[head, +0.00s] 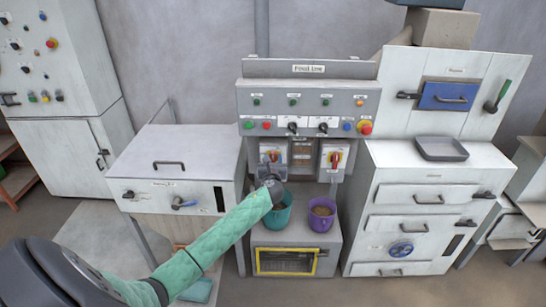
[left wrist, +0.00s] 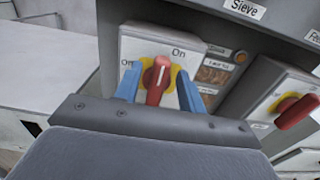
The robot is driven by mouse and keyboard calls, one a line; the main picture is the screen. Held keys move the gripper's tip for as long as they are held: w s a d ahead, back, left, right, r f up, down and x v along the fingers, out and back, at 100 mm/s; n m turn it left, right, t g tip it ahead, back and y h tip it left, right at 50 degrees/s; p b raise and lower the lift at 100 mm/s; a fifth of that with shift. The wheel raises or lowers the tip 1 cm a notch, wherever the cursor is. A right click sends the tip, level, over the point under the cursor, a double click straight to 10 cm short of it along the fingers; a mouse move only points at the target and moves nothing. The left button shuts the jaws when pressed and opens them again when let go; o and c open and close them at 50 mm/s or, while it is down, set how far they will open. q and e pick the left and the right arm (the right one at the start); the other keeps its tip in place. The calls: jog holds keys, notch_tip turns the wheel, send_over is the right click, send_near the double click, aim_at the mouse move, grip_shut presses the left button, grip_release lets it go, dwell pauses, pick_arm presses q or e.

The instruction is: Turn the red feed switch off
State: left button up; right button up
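A red rotary switch (left wrist: 158,80) on a yellow disc sits on a grey box, with "On" above it and "Off" at its left. Its handle points up, roughly toward "On". In the head view this switch box (head: 273,150) is the left of two, partly hidden by my left gripper (head: 271,183). In the left wrist view, the blue fingers of my left gripper (left wrist: 160,93) stand either side of the red handle, with gaps between. My right gripper is not in view.
A second red switch (head: 334,159) is close on the right. A button panel (head: 308,101) overhangs both. Below stand a teal bucket (head: 279,222) and a purple bucket (head: 321,222). A white cabinet (head: 180,165) is at the left and another (head: 425,190) at the right.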

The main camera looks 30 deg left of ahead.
pick_arm(q)
jog(key=shift+w+a, duration=0.15)
jog(key=shift+w, duration=0.1)
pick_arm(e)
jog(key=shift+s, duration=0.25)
pick_arm(q)
jog(key=shift+s, duration=0.1)
grip_shut()
jog(key=shift+f, duration=0.15)
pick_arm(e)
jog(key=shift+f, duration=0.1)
